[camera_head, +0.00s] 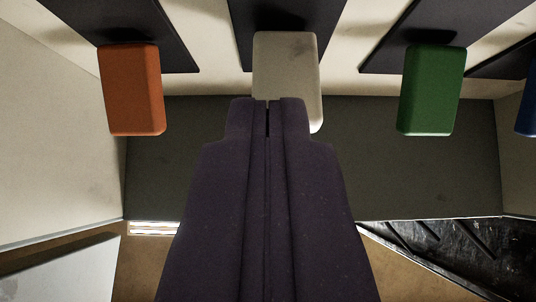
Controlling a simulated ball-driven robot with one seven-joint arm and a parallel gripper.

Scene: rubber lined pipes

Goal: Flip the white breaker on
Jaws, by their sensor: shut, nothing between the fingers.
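The white breaker (286,62) is a pale rounded block at the top centre, jutting from a dark plate (270,14) on a light panel. My gripper (267,101) is shut and empty, its dark fingers pointing up the picture. The fingertips overlap the lower part of the white breaker in the view and hide some of it. I cannot tell whether they touch it.
An orange breaker (131,90) stands to the left and a green breaker (432,90) to the right, each on its own dark plate. Part of a blue breaker (527,104) shows at the right edge. A dark grey surface (410,170) lies beyond the gripper.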

